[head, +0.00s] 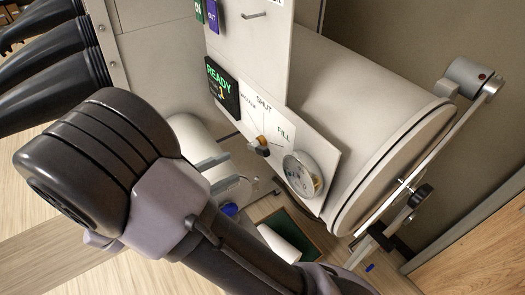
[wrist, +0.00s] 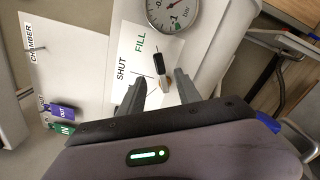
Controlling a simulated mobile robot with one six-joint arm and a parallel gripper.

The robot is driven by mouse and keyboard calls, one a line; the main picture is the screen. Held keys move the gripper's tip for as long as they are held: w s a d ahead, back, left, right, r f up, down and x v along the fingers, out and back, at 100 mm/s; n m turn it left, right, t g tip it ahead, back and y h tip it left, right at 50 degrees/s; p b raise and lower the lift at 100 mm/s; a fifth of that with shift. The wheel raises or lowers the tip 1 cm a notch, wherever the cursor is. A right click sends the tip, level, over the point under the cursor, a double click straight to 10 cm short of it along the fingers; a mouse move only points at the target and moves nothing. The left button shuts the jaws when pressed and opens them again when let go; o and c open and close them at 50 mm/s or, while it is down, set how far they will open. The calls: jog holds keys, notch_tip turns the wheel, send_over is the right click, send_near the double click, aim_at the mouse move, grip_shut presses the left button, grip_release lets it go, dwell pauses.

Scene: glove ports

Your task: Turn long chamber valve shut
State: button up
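The valve handle (head: 262,147) is a small black and orange-tan lever on a white plate marked VACUUM, SHUT and FILL, on the side of the long cylindrical chamber (head: 380,105). In the wrist view the handle (wrist: 160,68) has its black end up toward the FILL side, away from SHUT; I cannot tell its exact angle. My gripper (wrist: 159,88) is open, with the handle's tan end in line with the gap between its two fingers. No touch is visible.
A round gauge (head: 301,175) sits beside the handle; it also shows in the wrist view (wrist: 172,14). A READY display (head: 221,90) and green and purple tags are left of it. The chamber's lever bar (head: 425,160) stands at right. Black glove sleeves (head: 55,65) hang upper left.

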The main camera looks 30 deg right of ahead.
aim_at(259, 153)
jog(key=d+b, duration=0.1)
jog(key=d, duration=0.9)
jog(key=shift+w+d, duration=0.15)
jog(key=shift+d, duration=0.05)
grip_shut()
dwell(0.8)
